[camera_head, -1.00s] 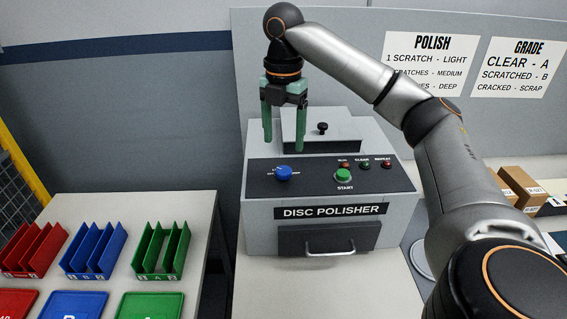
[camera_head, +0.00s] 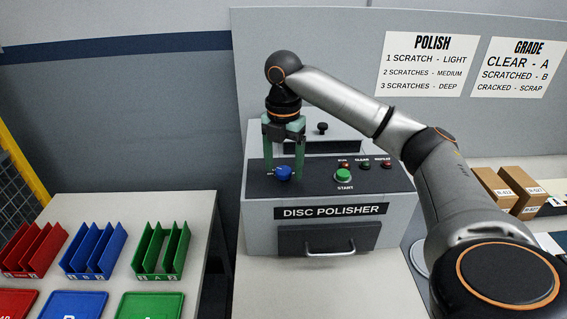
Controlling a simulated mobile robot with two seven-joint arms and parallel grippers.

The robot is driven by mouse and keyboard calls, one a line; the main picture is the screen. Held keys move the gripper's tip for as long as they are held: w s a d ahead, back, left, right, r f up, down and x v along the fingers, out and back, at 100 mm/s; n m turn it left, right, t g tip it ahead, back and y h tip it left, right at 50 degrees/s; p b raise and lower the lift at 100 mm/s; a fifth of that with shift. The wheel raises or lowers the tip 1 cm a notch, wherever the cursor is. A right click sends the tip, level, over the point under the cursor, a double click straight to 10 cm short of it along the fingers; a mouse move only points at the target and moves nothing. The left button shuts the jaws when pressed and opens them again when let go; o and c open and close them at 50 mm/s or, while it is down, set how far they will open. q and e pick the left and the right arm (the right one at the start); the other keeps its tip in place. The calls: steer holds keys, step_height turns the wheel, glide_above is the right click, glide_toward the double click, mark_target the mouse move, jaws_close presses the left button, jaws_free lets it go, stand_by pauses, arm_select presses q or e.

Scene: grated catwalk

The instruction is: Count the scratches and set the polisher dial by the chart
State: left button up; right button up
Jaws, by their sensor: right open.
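The grey disc polisher (camera_head: 262,240) stands on the bench in the middle, with a black panel on its sloped front. The blue dial (camera_head: 283,173) is at the left of the panel, its markings mostly hidden. My right gripper (camera_head: 284,180) points down with its open green fingers on either side of the dial; I cannot tell whether they touch it. The green start button (camera_head: 343,175) is right of the dial. The polish chart (camera_head: 428,64) reads 1 scratch light, 2 scratches medium, 3 scratches deep. No disc or scratches show. My left gripper is out of view.
The grade chart (camera_head: 521,68) hangs right of the polish chart. Red (camera_head: 35,250), blue (camera_head: 93,251) and green (camera_head: 161,251) racks stand on the left table. Brown boxes (camera_head: 510,187) are at the right. A drawer handle (camera_head: 330,247) sticks out of the polisher's front.

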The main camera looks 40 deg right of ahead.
jaws_close()
stand_by(0.4)
steer(key=shift+m, duration=0.3)
steer(key=m, duration=1.1)
steer(key=shift+r+m, duration=0.1)
steer(key=shift+m, duration=0.2)
steer(key=m, duration=1.1)
steer(key=shift+m, duration=0.4)
